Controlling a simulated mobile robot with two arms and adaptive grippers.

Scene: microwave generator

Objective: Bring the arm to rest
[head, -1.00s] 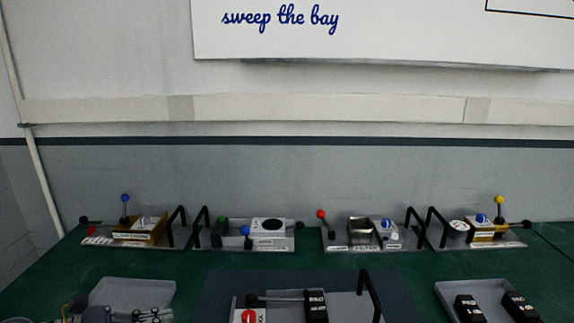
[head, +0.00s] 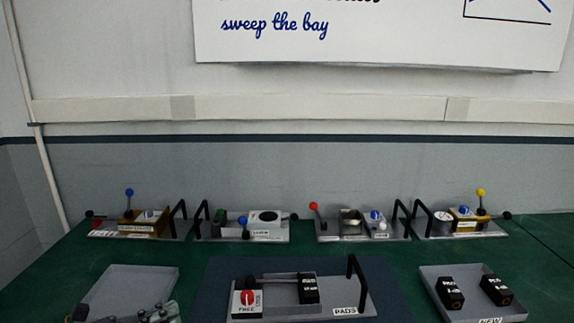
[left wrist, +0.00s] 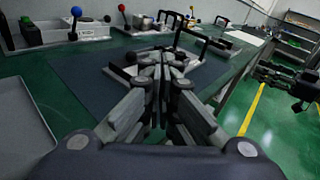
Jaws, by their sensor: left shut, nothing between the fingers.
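My left gripper (head: 152,314) shows at the bottom left of the head view, in front of the left grey tray. In the left wrist view its fingers (left wrist: 165,62) are together with nothing between them. They point toward the table, and the fixture on the dark mat shows behind them. What looks like my right gripper (left wrist: 292,82) is at the right edge of the left wrist view, out over the floor beside the table. Its fingers are too dark and small to read. It does not show in the head view.
A PADS fixture (head: 340,311) with a black handle stands on the dark mat (head: 215,290). Several lever fixtures line the back. Green table shows between.

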